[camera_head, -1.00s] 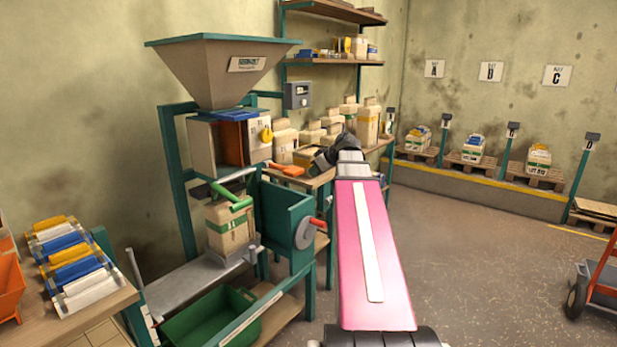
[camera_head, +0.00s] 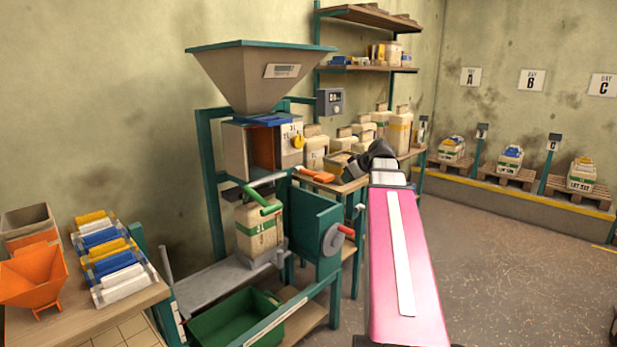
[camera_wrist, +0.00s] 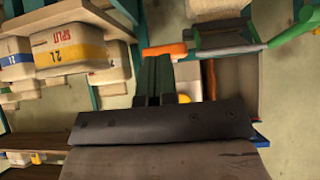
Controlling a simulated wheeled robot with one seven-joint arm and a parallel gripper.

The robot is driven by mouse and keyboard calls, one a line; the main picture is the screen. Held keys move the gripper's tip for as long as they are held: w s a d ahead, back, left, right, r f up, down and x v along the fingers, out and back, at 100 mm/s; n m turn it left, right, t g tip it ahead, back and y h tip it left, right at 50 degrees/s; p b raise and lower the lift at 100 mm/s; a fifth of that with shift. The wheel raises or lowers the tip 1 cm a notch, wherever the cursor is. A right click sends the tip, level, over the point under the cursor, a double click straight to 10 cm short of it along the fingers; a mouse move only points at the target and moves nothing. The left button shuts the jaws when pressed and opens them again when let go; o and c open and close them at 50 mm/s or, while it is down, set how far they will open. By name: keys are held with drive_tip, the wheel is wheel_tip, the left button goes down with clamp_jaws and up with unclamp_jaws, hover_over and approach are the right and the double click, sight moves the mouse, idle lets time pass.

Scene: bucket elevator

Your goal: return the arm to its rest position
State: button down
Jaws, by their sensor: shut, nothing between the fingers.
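My arm, with its pink forearm, reaches up the middle right of the head view. My dark gripper (camera_head: 352,170) is at its far end, in front of the back bench with bags. In the wrist view my gripper (camera_wrist: 153,62) shows dark fingers together, with nothing between them. In the head view it appears to the right of the orange handle (camera_head: 317,175) of the filling machine. Whether it touches anything there is hard to tell.
The hopper machine (camera_head: 262,75) stands left of the arm, with a bag (camera_head: 259,228) under its spout and a green bin (camera_head: 235,318) below. A side table (camera_head: 85,325) is at left. Pallets with bags line the right wall. Open floor (camera_head: 520,270) lies to the right.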

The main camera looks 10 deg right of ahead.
drive_tip(key=s+a+f+m+g+h, duration=0.1)
drive_tip(key=s+a+f, duration=0.4)
drive_tip(key=f, duration=0.7)
drive_tip(key=s+a+f+m+g+h, duration=0.2)
drive_tip(key=s+a+f, duration=0.4)
drive_tip(key=f, duration=0.5)
drive_tip(key=s+a+f+m+g+h, duration=0.2)
drive_tip(key=s+a+f, duration=0.4)
drive_tip(key=f, duration=0.6)
drive_tip(key=a+m+g, duration=0.1)
drive_tip(key=g, duration=0.1)
drive_tip(key=shift+f+m+g, duration=0.3)
drive_tip(key=shift+m+g, duration=0.1)
